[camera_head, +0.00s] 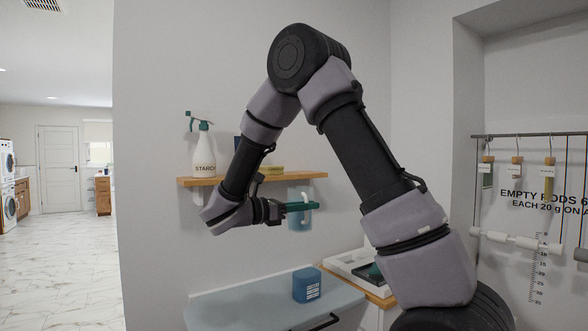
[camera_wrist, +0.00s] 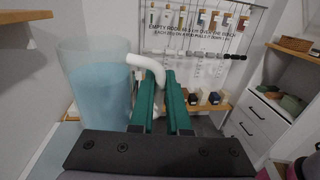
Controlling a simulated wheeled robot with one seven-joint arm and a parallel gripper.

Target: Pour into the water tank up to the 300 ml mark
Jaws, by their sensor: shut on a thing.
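A clear jug (camera_head: 299,221) of light blue water hangs from my gripper (camera_head: 286,208) in front of the wall, below the shelf. In the wrist view the jug (camera_wrist: 95,85) stands about upright at the left, with its water level well below the rim. My gripper (camera_wrist: 162,80) is shut on the jug's white handle (camera_wrist: 150,63), between its green fingers. A blue block-shaped container (camera_head: 306,285) with white lines on its side stands on the grey-blue board below. I cannot tell whether it is the water tank, and no 300 ml mark is readable.
A wooden shelf (camera_head: 231,181) with a starch spray bottle (camera_head: 204,152) is close above the jug. The board (camera_head: 235,306) is largely clear left of the blue container. A white tray (camera_head: 350,262) lies to its right. A rail with hanging rods (camera_head: 517,170) is at right.

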